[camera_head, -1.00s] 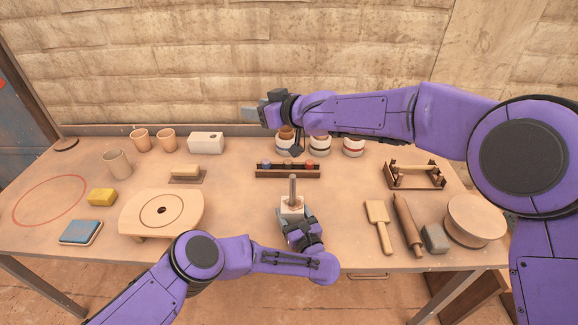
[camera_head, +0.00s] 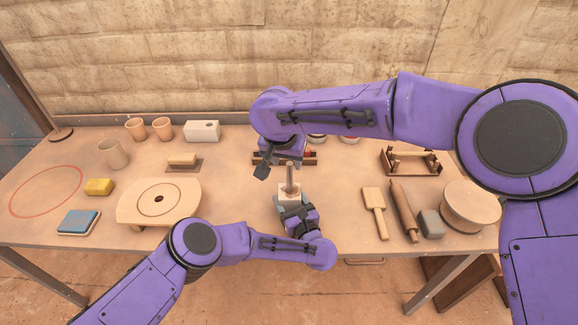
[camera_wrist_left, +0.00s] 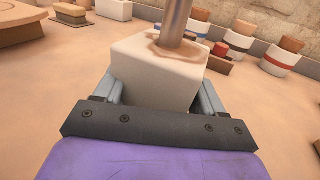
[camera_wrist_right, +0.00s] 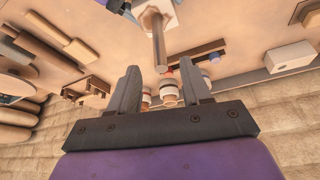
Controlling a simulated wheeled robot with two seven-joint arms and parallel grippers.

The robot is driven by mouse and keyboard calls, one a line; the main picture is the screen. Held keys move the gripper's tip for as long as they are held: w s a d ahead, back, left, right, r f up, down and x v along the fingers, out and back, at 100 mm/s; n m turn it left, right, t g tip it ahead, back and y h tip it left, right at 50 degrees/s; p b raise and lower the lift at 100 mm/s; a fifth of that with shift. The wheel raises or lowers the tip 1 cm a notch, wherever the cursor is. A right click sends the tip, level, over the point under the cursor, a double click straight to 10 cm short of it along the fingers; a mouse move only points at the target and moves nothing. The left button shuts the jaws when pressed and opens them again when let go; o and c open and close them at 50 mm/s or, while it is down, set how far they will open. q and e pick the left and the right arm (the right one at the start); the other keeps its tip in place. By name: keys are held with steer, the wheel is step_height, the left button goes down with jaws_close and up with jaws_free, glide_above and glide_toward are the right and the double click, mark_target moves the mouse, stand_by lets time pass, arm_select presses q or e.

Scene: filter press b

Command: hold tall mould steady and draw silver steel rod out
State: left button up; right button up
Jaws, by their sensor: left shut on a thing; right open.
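The tall mould (camera_head: 289,191) is a pale block standing upright on the table's front middle. The silver steel rod (camera_head: 290,174) stands upright out of its top. In the left wrist view the mould (camera_wrist_left: 155,72) sits between my left jaws, with the rod (camera_wrist_left: 174,22) rising from a brownish opening. My left gripper (camera_head: 292,208) is shut on the mould. My right gripper (camera_head: 272,168) is open and empty, above the table just behind and left of the rod's top. In the right wrist view the rod (camera_wrist_right: 158,42) shows beyond the open fingers (camera_wrist_right: 165,88), apart from them.
A wooden rack (camera_head: 308,160) stands behind the mould, partly hidden by my right arm. A round-holed wooden board (camera_head: 130,207) is at left. A paddle (camera_head: 374,205), a rolling pin (camera_head: 404,212) and a round drum (camera_head: 470,205) are at right. Bare table surrounds the mould.

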mark_target(290, 172)
steer(key=x, duration=0.8)
steer(key=shift+w+f, duration=0.15)
steer(key=shift+c, duration=0.3)
jaws_close()
